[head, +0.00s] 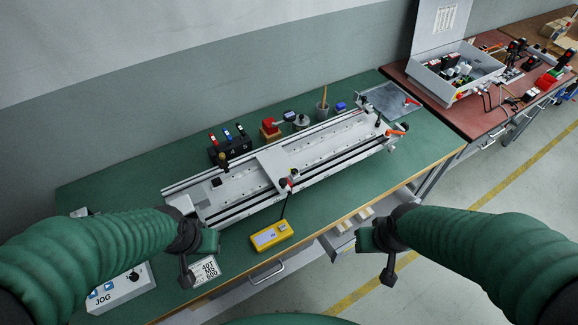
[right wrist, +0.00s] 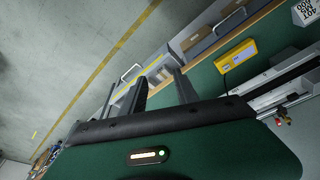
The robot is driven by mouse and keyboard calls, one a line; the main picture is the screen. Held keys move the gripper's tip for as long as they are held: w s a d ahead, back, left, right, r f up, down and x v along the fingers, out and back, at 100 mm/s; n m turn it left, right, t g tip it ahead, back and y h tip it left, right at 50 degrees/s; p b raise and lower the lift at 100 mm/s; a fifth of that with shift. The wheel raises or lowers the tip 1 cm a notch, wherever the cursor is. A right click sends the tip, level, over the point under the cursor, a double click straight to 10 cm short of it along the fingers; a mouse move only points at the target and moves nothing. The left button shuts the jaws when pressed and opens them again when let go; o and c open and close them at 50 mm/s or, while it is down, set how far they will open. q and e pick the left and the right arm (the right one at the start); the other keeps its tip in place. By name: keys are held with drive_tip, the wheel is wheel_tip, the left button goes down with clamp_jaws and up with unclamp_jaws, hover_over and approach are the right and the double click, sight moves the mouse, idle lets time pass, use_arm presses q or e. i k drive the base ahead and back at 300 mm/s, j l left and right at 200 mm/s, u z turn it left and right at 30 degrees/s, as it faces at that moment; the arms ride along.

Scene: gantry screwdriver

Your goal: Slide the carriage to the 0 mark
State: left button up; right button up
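The gantry (head: 330,155) is a long light-grey bed with rails, lying diagonally on the green bench. Its carriage (head: 272,165) looks like the pale crosspiece near the middle of the bed, with a small red-and-black knob (head: 285,184) at its front end. The scale and the 0 mark are too small to read. My left gripper (head: 199,262) is open and empty, in front of the gantry's left end. My right gripper (head: 377,256) is open and empty, beyond the bench's front edge. Its two parted fingers show in the right wrist view (right wrist: 160,92), apart from the gantry.
A yellow handheld box (head: 270,235) lies before the gantry with a dark cable or rod above it. A JOG box (head: 125,290) and a lettered sign (head: 204,268) stand at front left. Behind the gantry are a switch block (head: 230,147) and cups. Open drawers sit below the front edge.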

sight(281, 169)
drive_tip(key=i+l+u, duration=0.2)
drive_tip(key=l+u, duration=0.2)
drive_tip(key=i+l+u, duration=0.15)
drive_tip(key=l+u, duration=0.6)
drive_tip(key=u, duration=0.4)
